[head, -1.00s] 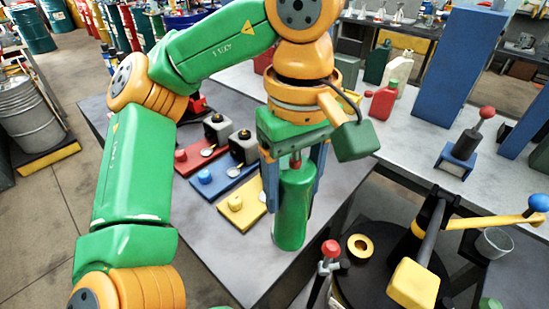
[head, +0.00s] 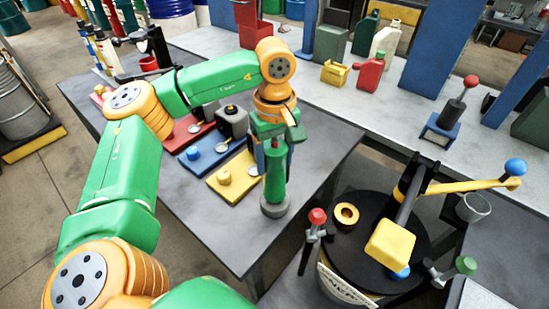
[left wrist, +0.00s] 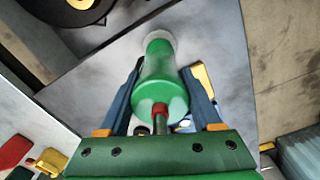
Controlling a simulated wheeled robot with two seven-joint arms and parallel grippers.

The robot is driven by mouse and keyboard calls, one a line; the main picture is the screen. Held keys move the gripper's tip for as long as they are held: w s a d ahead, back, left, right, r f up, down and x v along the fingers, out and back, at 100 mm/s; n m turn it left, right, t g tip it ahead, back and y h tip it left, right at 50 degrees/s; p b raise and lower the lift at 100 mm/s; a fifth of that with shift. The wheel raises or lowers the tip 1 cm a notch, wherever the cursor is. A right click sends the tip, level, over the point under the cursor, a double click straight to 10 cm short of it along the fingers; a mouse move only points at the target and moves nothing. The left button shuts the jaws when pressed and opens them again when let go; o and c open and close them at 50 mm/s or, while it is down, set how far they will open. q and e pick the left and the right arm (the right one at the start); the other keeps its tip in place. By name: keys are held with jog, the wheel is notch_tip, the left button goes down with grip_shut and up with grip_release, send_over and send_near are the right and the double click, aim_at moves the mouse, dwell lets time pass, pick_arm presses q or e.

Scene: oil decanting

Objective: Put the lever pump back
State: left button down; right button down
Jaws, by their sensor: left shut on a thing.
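A green cylinder (head: 276,182) with a grey round foot (head: 274,207) is upright at the right side of the near grey table; it looks like the pump. In the left wrist view, the green cylinder (left wrist: 160,85) lies between the two blue fingers, with a red collar (left wrist: 160,109) and a rod at its near end. My left gripper (head: 272,160) is shut on it from above. I cannot tell whether the foot touches the tabletop. My right gripper is not in view.
Red, blue and yellow plates (head: 231,181) stand left of the cylinder. A black drum (head: 362,248) with a yellow-headed lever stands right of the table. A dark post with a red ball (head: 452,112) stands in a blue stand on the back bench. The near table's front is clear.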

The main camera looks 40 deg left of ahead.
pick_arm(q)
jog(key=shift+a+f, duration=0.1)
jog(key=shift+f, duration=0.4)
jog(key=shift+f+b, duration=0.4)
jog(key=shift+b, duration=0.05)
jog(key=c, duration=0.5)
grip_release()
jog(key=shift+f, duration=0.1)
jog(key=o, duration=0.4)
